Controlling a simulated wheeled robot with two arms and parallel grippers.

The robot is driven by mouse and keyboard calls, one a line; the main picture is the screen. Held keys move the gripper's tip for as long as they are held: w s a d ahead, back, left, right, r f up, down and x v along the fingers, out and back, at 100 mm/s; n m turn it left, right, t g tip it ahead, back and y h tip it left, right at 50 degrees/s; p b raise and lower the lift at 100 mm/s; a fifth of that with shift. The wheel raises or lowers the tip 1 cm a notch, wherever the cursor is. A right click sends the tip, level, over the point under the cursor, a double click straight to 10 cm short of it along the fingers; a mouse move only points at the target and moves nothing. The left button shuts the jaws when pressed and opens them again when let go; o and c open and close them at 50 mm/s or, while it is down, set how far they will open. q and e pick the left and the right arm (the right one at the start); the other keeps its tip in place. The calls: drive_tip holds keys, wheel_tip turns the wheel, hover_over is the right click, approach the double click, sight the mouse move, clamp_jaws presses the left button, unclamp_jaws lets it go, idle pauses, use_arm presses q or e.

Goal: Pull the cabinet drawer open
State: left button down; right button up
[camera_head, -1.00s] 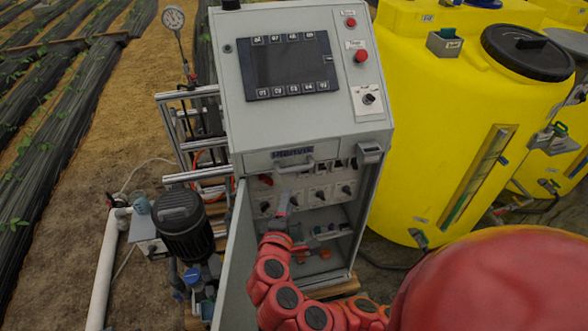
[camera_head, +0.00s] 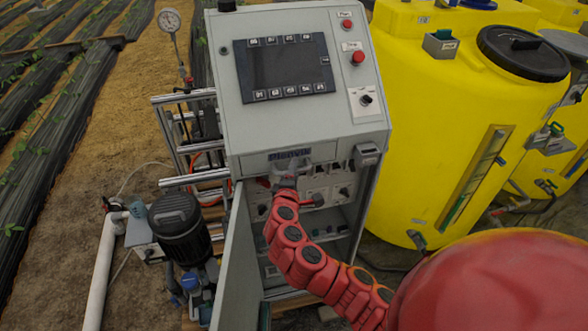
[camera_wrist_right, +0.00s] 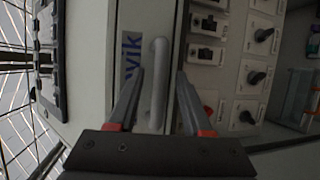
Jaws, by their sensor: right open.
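The grey control cabinet (camera_head: 245,132) stands in the middle of the head view. Its drawer (camera_head: 252,165) is a shallow front panel with a blue label below the screen; it looks closed. The drawer handle (camera_wrist_right: 159,80) is a light grey bar in the right wrist view. My right gripper (camera_head: 288,172) is at the drawer front, below the label. In the wrist view its open fingers (camera_wrist_right: 160,75) stand on either side of the handle, apart from each other. The head view hides the handle partly behind the gripper. My left gripper is in neither view.
The lower cabinet door (camera_head: 232,265) hangs open, left of my arm. Knobs and switches (camera_wrist_right: 257,77) lie behind it, below the drawer. A black pump motor (camera_head: 180,230) and pipes stand left. A yellow tank (camera_head: 440,120) stands close on the right.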

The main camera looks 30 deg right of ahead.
clamp_jaws()
idle(0.3)
idle(1.2)
